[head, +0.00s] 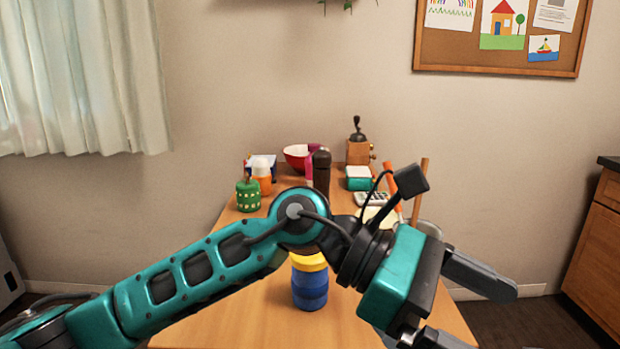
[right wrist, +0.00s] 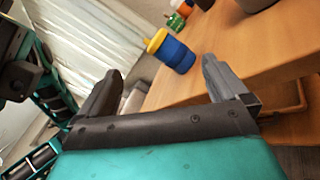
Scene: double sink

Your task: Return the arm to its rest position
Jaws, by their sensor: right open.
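My left arm crosses the head view from the lower left. Its teal and black gripper (head: 492,318) is over the table's right side, with its fingers apart and nothing seen between them; the lower finger is cut off by the frame's bottom edge. My right gripper (right wrist: 160,65) shows in the right wrist view, with its two grey fingers wide apart and empty. A blue jar with a yellow lid (right wrist: 172,50) stands beyond those fingers, apart from them. In the head view the jar (head: 310,288) stands on the table just beyond my left arm, which hides part of its lid.
The wooden table (head: 235,315) has free room around the jar. At its back are a green holder (head: 248,195), a red bowl (head: 296,155), a dark pepper mill (head: 321,172) and a coffee grinder (head: 358,150). A cabinet (head: 600,240) stands at the right.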

